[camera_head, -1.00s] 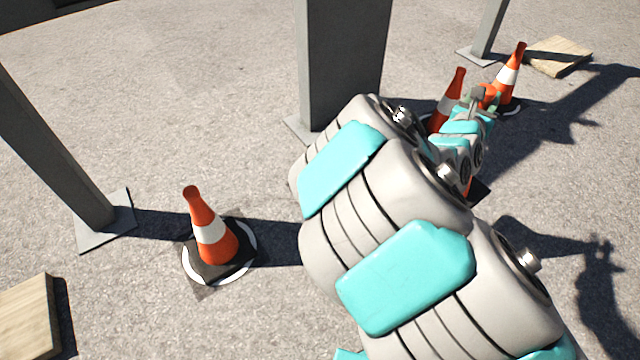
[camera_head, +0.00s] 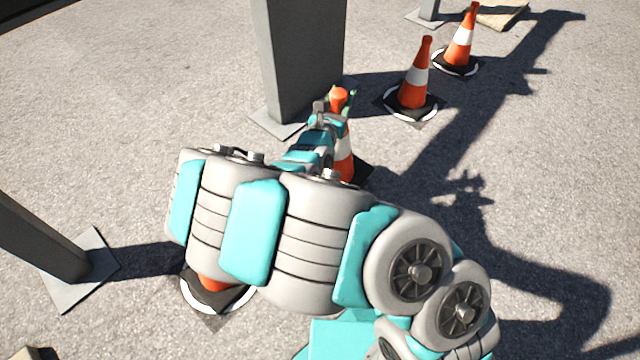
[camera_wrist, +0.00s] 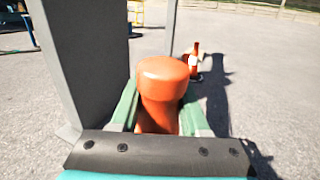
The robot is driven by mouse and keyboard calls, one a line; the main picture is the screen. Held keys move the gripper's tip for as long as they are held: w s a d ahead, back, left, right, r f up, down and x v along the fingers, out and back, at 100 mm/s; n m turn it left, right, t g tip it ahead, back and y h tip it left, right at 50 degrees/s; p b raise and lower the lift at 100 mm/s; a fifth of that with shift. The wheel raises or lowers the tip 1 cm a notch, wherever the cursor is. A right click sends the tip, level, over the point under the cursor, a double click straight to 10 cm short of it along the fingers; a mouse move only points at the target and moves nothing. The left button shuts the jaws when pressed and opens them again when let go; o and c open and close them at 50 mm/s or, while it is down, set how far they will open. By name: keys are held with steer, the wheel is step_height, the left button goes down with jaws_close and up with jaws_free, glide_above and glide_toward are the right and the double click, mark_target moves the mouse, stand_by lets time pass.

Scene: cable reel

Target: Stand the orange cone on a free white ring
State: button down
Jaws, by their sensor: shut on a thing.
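My gripper (camera_head: 338,98) is shut on the upper part of an orange cone (camera_head: 345,160) with a white band and black base. In the wrist view the cone's rounded orange top (camera_wrist: 162,80) sits between the green fingers. The cone looks upright; my arm hides much of it, and I cannot tell whether its base touches the ground. Two other cones, a nearer one (camera_head: 414,82) and a farther one (camera_head: 461,38), stand on white rings to its upper right. Another cone (camera_head: 212,284) stands on a white ring (camera_head: 190,303), mostly hidden by my arm. No free ring is visible.
A thick grey post (camera_head: 300,60) stands just behind the held cone. Another grey post (camera_head: 40,240) with a flat base plate is at the left. A wooden board (camera_head: 502,14) lies at the far right. Open pavement lies to the right.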

steer(key=s+a+f, duration=0.6)
steer(key=s+f, duration=0.1)
steer(key=f, duration=0.3)
steer(key=w+f+b, duration=0.1)
steer(key=w+f, duration=0.1)
steer(key=w, duration=0.5)
steer(key=w+d+f+b, duration=0.1)
steer(key=w+f, duration=0.2)
steer(key=w, duration=0.5)
steer(key=shift+w+d+f, duration=0.15)
steer(key=shift+d+f, duration=0.05)
steer(key=shift+f, duration=0.05)
steer(key=shift+c, duration=1.9)
jaws_free()
steer(key=v, duration=1.2)
steer(key=shift+p, duration=0.4)
steer(key=shift+a+r+h, duration=0.1)
steer(key=shift+a+h, duration=0.05)
steer(key=shift+h, duration=0.15)
